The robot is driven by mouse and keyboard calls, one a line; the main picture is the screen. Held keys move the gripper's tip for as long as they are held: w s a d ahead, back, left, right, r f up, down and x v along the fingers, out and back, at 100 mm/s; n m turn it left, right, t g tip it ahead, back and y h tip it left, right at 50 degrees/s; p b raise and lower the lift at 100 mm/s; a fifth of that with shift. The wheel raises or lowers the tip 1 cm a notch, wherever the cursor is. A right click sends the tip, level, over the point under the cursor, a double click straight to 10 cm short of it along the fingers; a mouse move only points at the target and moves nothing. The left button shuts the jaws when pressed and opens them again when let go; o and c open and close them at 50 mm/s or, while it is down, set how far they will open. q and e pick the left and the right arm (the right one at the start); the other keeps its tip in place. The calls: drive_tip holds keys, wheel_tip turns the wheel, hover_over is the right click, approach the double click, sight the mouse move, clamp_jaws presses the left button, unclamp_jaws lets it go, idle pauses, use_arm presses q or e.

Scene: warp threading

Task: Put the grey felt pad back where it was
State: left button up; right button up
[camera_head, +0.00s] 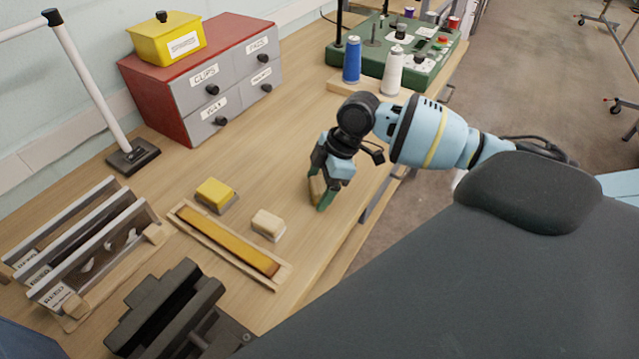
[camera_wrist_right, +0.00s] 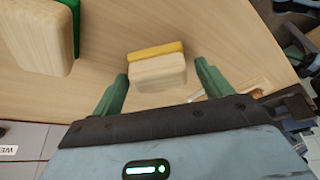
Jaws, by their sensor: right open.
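A yellow block (camera_head: 215,191) with a grey layer along its underside stands on the table; I take that layer to be the grey felt. A cream block (camera_head: 268,222) stands right of it. My right gripper (camera_head: 322,188) is open, low over the table to the right of both, with a tan block (camera_head: 315,187) at its fingers, partly hidden. In the right wrist view a cream block (camera_wrist_right: 158,74) with a yellow strip (camera_wrist_right: 155,49) shows beyond the open fingers (camera_wrist_right: 160,88), apart from them. A wooden block with a green layer (camera_wrist_right: 40,30) is cut off at top left.
A shallow wooden tray (camera_head: 283,281) with an amber bar lies in front of the blocks. Reed racks (camera_head: 85,240) and a dark stand (camera_head: 165,310) are at lower left. Drawers (camera_head: 200,80) and thread spools (camera_head: 352,60) stand behind. The table's right edge is close to my gripper.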

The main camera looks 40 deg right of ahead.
drive_tip(key=v, duration=1.2)
drive_tip(key=shift+p, duration=0.3)
